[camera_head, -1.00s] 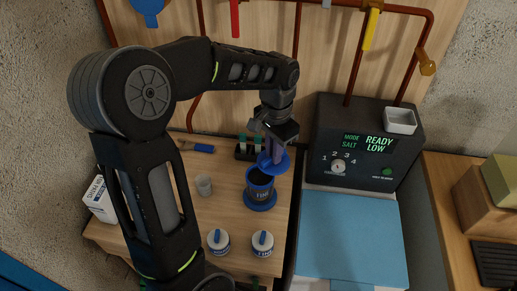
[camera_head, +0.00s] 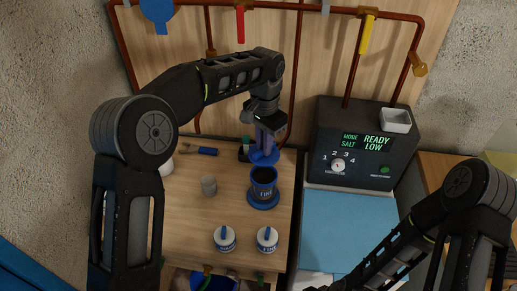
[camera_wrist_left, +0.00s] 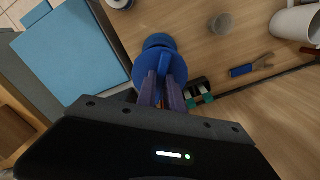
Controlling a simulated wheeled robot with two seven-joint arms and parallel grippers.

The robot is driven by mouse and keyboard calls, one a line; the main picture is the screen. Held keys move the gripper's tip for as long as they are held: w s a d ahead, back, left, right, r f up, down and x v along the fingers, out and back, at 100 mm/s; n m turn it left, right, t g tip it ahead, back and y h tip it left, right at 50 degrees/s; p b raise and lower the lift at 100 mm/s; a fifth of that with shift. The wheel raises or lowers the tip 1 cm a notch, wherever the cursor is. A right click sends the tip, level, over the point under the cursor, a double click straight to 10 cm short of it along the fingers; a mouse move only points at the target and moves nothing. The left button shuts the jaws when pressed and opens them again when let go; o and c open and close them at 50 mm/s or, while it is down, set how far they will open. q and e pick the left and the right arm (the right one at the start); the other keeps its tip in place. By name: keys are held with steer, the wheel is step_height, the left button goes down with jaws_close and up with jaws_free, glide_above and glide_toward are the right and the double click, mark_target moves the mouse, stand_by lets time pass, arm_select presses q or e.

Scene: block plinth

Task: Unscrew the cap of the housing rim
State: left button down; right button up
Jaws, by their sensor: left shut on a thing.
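The blue cap (camera_head: 265,158) is a flat disc with an upright grip. My left gripper (camera_head: 266,145) is shut on that grip. The housing (camera_head: 263,190) is a dark blue cup with lettering on a round blue base, and its dark open top shows. The cap is apart from the housing, just behind it in the head view. In the left wrist view the cap (camera_wrist_left: 150,68) sits between the fingertips (camera_wrist_left: 162,85) and partly covers the housing (camera_wrist_left: 158,42). My right arm shows at the lower right; its gripper is not in view.
A grey cup (camera_head: 209,186) and a blue-handled tool (camera_head: 200,150) are to the left. A control box (camera_head: 362,150) and blue panel (camera_head: 338,225) are on the right.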

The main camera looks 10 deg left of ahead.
stand_by(0.4)
